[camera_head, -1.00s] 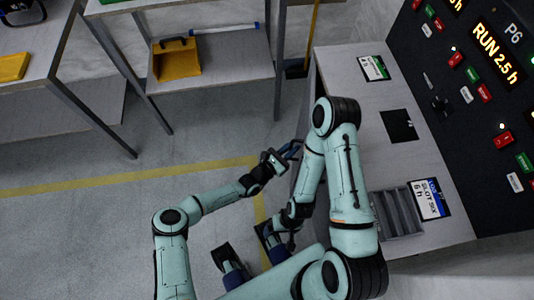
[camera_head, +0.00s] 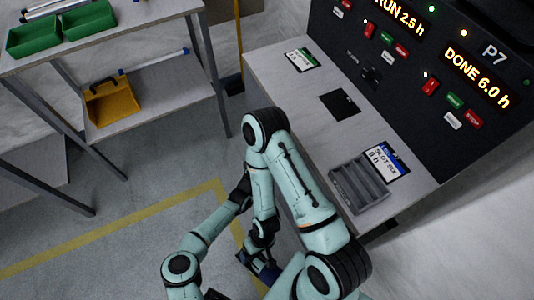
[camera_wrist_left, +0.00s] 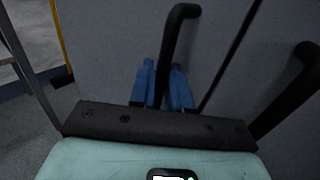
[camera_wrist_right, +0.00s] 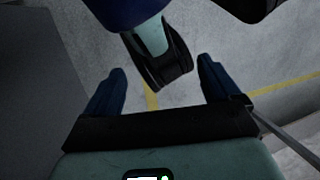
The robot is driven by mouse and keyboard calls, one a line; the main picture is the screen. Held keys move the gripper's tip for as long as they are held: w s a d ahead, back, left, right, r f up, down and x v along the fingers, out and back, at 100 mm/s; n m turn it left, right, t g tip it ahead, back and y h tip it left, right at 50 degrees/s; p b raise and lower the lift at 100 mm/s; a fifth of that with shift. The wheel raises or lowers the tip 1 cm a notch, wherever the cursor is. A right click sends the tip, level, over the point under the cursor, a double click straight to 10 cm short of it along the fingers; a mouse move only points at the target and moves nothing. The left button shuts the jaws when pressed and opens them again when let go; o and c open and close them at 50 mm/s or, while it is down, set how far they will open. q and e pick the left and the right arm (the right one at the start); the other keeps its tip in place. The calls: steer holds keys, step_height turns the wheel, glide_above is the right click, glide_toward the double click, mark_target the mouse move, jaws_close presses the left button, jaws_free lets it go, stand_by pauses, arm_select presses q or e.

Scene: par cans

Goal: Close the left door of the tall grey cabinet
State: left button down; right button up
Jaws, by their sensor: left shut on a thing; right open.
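In the left wrist view a grey cabinet front (camera_wrist_left: 110,50) fills most of the picture, with a dark seam between two door panels. A black bar handle (camera_wrist_left: 172,45) is on the left panel. My left gripper (camera_wrist_left: 164,88) has its blue fingers closed on either side of this handle. A second black handle (camera_wrist_left: 292,88) is on the right panel. I cannot tell whether the two panels are flush. In the head view the left gripper is hidden behind my right arm. My right gripper (camera_wrist_right: 160,88) is open and empty above the floor.
In the head view a bench (camera_head: 290,95) with a grey tray (camera_head: 358,187) stands below a black control panel (camera_head: 430,60). A shelf table at the left holds green bins (camera_head: 88,18) and a yellow bin (camera_head: 112,103). The floor between has a yellow line (camera_head: 110,230).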

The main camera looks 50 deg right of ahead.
arm_select(q)
steer(key=shift+s+d+r, duration=0.1)
steer(key=shift+s+d, duration=0.15)
steer(key=shift+s, duration=0.05)
steer(key=c, duration=1.3)
jaws_free()
steer(key=shift+c, duration=0.2)
steer(key=shift+s, duration=0.1)
arm_select(e)
steer(key=shift+d, duration=0.1)
arm_select(q)
steer(key=s+a+p, duration=0.1)
steer(key=a+p, duration=0.3)
steer(key=a, duration=0.9)
steer(key=shift+a+p, duration=0.3)
arm_select(e)
steer(key=shift+g, duration=0.4)
steer(key=r, duration=0.1)
steer(key=s+r, duration=0.2)
steer(key=r, duration=0.1)
arm_select(q)
steer(key=shift+s, duration=0.1)
